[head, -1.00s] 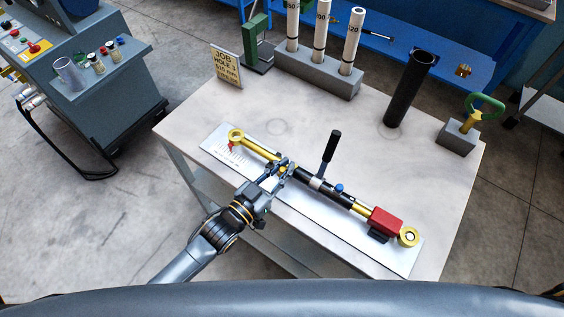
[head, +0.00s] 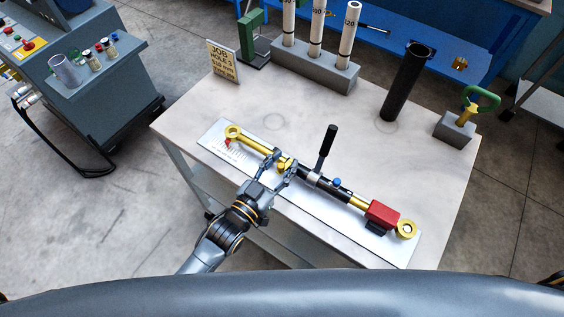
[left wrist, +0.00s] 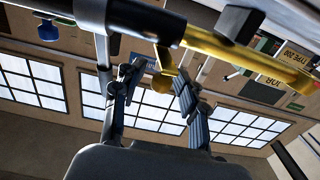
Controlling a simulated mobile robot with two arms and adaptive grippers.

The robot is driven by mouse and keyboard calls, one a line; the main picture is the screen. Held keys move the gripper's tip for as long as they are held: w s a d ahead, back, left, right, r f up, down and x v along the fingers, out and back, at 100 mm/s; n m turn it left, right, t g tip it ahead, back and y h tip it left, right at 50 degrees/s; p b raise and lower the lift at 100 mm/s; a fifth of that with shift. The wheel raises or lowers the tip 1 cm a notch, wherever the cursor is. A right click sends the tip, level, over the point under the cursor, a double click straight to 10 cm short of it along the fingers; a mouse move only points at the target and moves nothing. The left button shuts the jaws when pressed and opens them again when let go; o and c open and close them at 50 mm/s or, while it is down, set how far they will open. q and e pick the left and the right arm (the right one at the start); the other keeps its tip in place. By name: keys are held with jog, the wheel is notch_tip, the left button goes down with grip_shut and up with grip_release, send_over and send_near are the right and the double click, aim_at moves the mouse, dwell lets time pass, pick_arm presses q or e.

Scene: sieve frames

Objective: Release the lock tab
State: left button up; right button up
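A rod-like assembly with a black body (head: 303,173) and yellow ends lies along a pale plate (head: 212,136) on the table. A small yellow tab (head: 284,164), apparently the lock tab, sits where the yellow rod meets the black body. It also shows under the bar in the left wrist view (left wrist: 163,80). My left gripper (head: 278,169) is at this spot, fingers spread on either side of the tab. In the left wrist view my left gripper (left wrist: 156,80) is open, with a gap around the tab; contact cannot be told. My right gripper is out of view.
A black-handled lever (head: 327,145) rises from the body, right of my gripper. A blue knob (head: 337,182) and red block (head: 382,214) lie further along. A black tube (head: 405,85), a grey block (head: 300,66) holding white cylinders, and a sign (head: 222,62) stand behind.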

pick_arm(q)
jog(key=shift+s+a, duration=0.2)
jog(key=shift+s, duration=0.05)
jog(key=v, duration=1.1)
jog(key=shift+s+a+f, duration=0.1)
jog(key=shift+a+f, duration=0.05)
